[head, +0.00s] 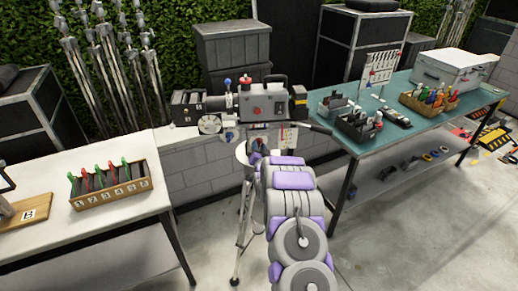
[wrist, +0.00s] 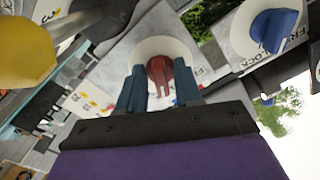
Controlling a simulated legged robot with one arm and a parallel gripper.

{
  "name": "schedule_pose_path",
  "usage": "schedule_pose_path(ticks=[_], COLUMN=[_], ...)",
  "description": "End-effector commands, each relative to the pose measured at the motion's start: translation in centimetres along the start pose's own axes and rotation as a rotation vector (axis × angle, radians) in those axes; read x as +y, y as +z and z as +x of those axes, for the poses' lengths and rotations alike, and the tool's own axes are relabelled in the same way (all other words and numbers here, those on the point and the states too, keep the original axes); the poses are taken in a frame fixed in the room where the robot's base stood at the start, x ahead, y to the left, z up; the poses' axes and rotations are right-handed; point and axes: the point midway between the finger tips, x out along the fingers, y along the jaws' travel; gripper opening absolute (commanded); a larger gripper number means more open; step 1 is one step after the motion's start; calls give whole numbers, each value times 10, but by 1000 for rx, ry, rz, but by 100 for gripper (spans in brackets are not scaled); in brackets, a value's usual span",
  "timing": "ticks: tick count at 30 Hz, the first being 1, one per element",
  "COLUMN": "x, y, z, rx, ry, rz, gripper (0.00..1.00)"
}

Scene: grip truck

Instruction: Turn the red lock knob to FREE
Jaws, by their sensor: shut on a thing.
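The red lock knob (wrist: 158,69) shows in the wrist view on a round pale disc (wrist: 147,48) on a grey plate. My gripper (wrist: 161,80) has its two blue-grey fingers on either side of the knob, shut on it. Printed letters beside the disc are partly covered, so I cannot read which mark the knob points to. In the head view my arm reaches to the tripod head under the film camera (head: 263,103). My fingers and the red knob are hard to make out there.
A blue knob (wrist: 274,28) with FREE and LOCK lettering is at the upper right of the wrist view. A yellow rounded end (wrist: 25,48) is at upper left. A white table (head: 110,222) stands left, a green-topped table (head: 425,112) right. Tripod legs (head: 241,245) stand between.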

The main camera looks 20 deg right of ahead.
Motion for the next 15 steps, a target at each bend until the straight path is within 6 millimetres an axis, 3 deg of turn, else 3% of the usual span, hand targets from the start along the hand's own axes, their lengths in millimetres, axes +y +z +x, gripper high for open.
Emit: schedule_pose_path(ticks=[8,15], x=[2,2], y=[0,-3], z=[-1,0], rx=[-2,-1], ry=[5,5], rz=[-103,-298], gripper=[4,4])
